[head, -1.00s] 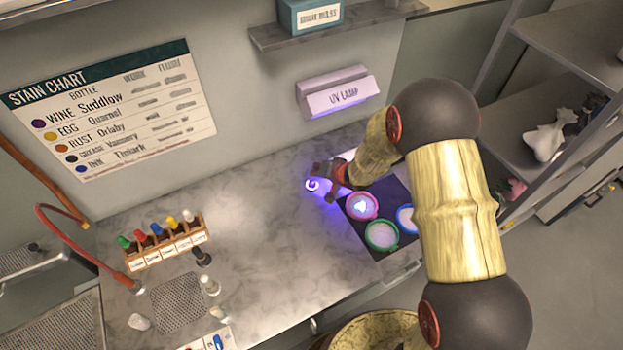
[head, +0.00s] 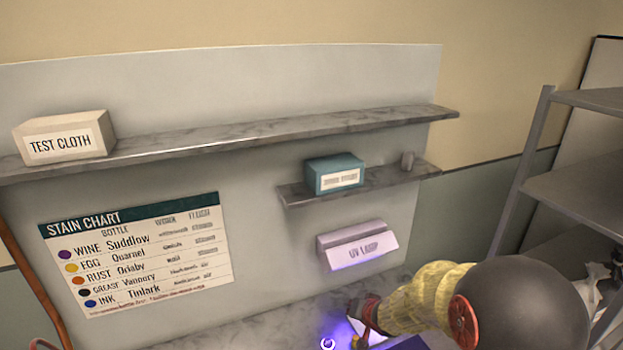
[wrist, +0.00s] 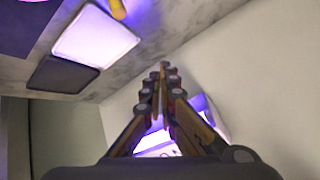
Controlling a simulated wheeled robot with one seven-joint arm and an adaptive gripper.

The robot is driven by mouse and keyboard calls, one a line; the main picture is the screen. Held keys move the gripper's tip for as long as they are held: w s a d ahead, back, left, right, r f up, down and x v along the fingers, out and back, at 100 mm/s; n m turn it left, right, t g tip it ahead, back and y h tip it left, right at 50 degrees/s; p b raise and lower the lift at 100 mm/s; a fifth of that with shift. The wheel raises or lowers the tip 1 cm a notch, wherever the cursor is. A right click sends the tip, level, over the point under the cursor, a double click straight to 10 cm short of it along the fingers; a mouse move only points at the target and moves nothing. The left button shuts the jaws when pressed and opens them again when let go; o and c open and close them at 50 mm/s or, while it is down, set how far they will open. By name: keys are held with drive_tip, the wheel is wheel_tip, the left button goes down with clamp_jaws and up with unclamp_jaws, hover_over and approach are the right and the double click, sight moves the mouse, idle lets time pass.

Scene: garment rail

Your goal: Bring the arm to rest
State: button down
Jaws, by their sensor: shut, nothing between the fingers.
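My gripper (head: 360,318) is low in the head view, over the bench and below the UV lamp (head: 357,246). My yellow arm with its dark round joint reaches it from the right. In the wrist view my gripper (wrist: 163,72) has its two fingers together at the tips, with nothing held. A violet-white glow shows behind the fingers there. The rest of my arm is cut off by the bottom edge.
A stain chart (head: 135,255) hangs on the back panel. A test cloth box (head: 62,137) stands on the upper shelf (head: 250,132), and a teal box (head: 335,174) on the lower shelf. Grey shelving (head: 575,195) stands at right. Most of the bench is out of the head view.

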drive_tip(key=s+d+r+h+b, duration=0.2)
drive_tip(key=s+d+r, duration=0.2)
drive_tip(key=s+r, duration=0.25)
drive_tip(key=s+d+r+h+b, duration=0.1)
drive_tip(key=s+d+r, duration=0.3)
drive_tip(key=s+r, duration=0.3)
drive_tip(key=s+a+r+n+g+b, duration=0.1)
drive_tip(key=s+b, duration=0.1)
drive_tip(key=s, duration=0.9)
drive_tip(key=s+r+n+g+y+b, duration=0.1)
drive_tip(key=s+r+g, duration=0.1)
drive_tip(key=s, duration=0.9)
drive_tip(key=shift+s+a+n+b, duration=0.3)
drive_tip(key=shift+a+n+b, duration=0.05)
drive_tip(key=shift+a+n, duration=0.05)
